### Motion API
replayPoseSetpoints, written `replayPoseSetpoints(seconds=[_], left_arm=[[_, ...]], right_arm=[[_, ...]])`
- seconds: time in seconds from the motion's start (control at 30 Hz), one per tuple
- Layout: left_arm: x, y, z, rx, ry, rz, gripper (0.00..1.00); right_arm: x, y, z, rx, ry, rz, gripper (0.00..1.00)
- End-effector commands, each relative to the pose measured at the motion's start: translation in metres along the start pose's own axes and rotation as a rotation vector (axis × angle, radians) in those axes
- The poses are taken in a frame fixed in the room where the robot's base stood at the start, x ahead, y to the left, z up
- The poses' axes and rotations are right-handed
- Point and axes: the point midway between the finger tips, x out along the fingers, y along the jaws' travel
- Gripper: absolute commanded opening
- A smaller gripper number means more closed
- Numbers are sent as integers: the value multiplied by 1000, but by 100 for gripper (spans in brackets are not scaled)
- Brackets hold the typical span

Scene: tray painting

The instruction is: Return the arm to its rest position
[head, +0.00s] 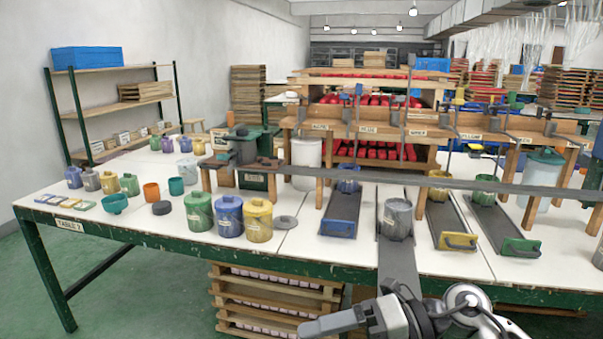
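My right gripper (318,325) is at the bottom edge, its arm coming in from the lower right. It points left, in front of the table's near edge and apart from the pots. Its fingers are partly cut off by the frame, so I cannot tell whether it is open or shut. No held object shows. My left gripper is not in view.
The white table (150,233) has a green edge. On it stand a green pot (198,212), a blue pot (229,216) and a yellow pot (258,221). A grey pot (397,220) stands on a dark strip. A wooden crate stack (270,300) is below.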

Motion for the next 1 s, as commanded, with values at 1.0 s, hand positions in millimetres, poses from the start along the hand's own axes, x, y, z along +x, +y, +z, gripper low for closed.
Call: replayPoseSetpoints(seconds=[1.0], left_arm=[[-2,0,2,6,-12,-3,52]], right_arm=[[-40,-190,-146,2094,-1362,811,94]])
